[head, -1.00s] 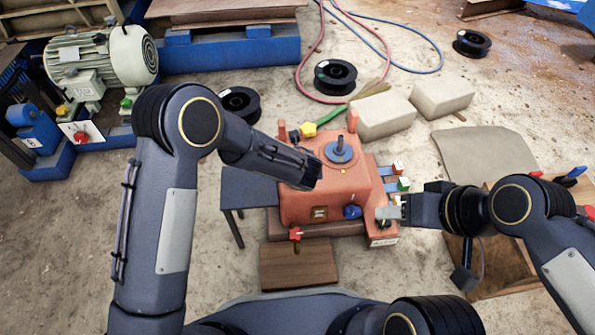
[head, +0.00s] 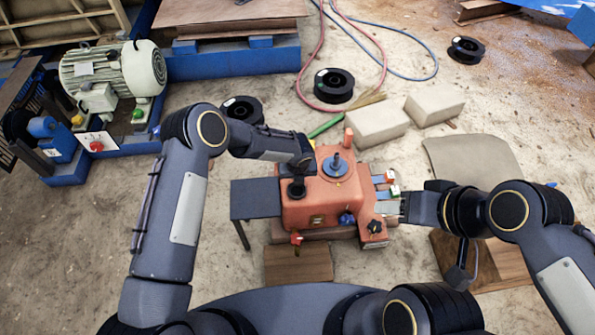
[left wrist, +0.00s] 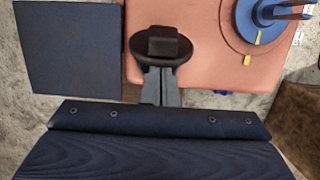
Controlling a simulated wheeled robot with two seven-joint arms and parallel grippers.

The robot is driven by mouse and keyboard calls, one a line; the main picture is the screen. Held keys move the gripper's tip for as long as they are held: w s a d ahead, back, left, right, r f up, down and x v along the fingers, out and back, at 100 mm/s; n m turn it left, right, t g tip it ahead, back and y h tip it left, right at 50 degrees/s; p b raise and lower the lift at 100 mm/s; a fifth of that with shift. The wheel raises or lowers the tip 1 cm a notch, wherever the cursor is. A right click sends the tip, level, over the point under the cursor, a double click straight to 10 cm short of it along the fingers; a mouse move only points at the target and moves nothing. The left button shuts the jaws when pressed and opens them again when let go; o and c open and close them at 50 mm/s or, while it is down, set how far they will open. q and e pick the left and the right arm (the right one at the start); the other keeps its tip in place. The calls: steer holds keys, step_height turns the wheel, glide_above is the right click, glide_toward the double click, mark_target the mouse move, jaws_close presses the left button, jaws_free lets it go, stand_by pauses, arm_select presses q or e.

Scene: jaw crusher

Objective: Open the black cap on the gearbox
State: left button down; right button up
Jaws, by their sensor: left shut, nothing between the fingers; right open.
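The orange-red gearbox (head: 318,204) stands on the ground in the middle of the head view. The black cap (head: 296,188) sits on its top at the left, a round disc with a square raised block, seen from above in the left wrist view (left wrist: 160,45). My left gripper (head: 304,168) is shut and empty at the cap. In the left wrist view its fingertips (left wrist: 160,74) meet the cap's lower edge and are partly hidden by it; I cannot tell whether they touch. My right gripper (head: 390,208) is open at the gearbox's right side, above a black star knob (head: 376,225).
A blue shaft hub (head: 336,166) stands up on the gearbox top, right of the cap. A dark plate (head: 256,199) lies left of it. Pale blocks (head: 376,122) stand behind, with black spools (head: 334,85) and hoses beyond. A motor (head: 112,72) stands at upper left.

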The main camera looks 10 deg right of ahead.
arm_select(q)
steer(key=w+g+b, duration=0.1)
steer(key=w+b, duration=0.1)
steer(key=b, duration=0.1)
steer(key=shift+w+r, duration=0.15)
steer(key=shift+w, duration=0.25)
steer(key=w+b, duration=0.2)
steer(key=shift+w+r+b, duration=0.1)
steer(key=shift+r+b, duration=0.2)
steer(key=shift+w, duration=0.2)
steer(key=shift+r, duration=0.15)
